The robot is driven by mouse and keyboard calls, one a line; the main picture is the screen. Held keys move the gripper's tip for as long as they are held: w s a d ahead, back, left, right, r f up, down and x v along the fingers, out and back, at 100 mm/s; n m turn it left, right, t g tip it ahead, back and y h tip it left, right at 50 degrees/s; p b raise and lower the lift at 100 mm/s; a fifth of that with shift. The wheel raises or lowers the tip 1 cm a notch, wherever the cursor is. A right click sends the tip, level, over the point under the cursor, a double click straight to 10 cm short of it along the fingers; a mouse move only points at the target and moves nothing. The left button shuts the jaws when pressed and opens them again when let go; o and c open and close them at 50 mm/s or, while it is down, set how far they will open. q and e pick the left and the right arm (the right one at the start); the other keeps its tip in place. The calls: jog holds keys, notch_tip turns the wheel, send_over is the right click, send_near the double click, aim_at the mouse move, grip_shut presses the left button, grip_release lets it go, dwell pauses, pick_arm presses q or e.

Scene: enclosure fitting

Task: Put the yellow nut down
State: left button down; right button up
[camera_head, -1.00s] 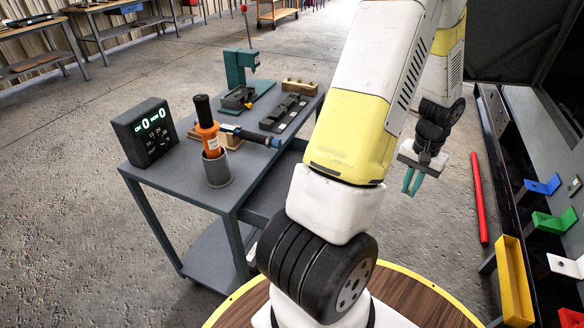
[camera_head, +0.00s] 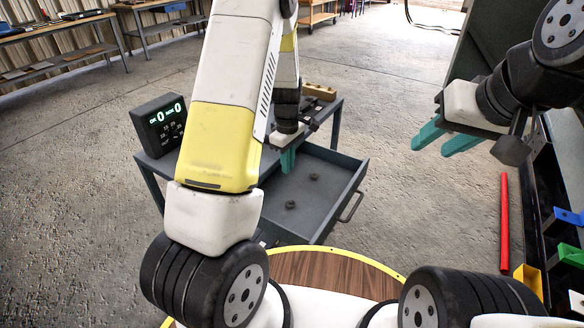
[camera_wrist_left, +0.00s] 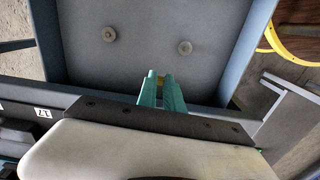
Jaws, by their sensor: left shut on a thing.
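My left gripper (camera_head: 287,162) is over the open drawer (camera_head: 336,207) of the grey trolley, fingers pointing down. In the left wrist view its teal fingers (camera_wrist_left: 160,77) are close together, with a small bit of the yellow nut (camera_wrist_left: 160,80) between the tips. The nut is mostly hidden by the fingers, and hidden in the head view. Two dull round nuts lie apart on the drawer floor, one farther back (camera_head: 314,177) and one nearer (camera_head: 290,204). My right gripper (camera_head: 431,148) is open and empty at the right, away from the trolley.
A black box with green digits (camera_head: 160,122) stands on the trolley top; my left arm hides much of that top. A red bar (camera_head: 504,222) and a rack with coloured brackets (camera_head: 567,217) are at the right. Open floor lies between drawer and rack.

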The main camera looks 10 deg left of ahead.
pick_arm(q)
send_over(289, 193)
jog(key=shift+n, duration=0.3)
notch_tip(289, 193, down, 6)
jog(key=shift+s+a+r, duration=0.1)
jog(key=shift+r, duration=0.15)
jog(key=shift+f, duration=2.2)
jog(key=shift+f, duration=0.1)
jog(key=c, duration=1.5)
grip_release()
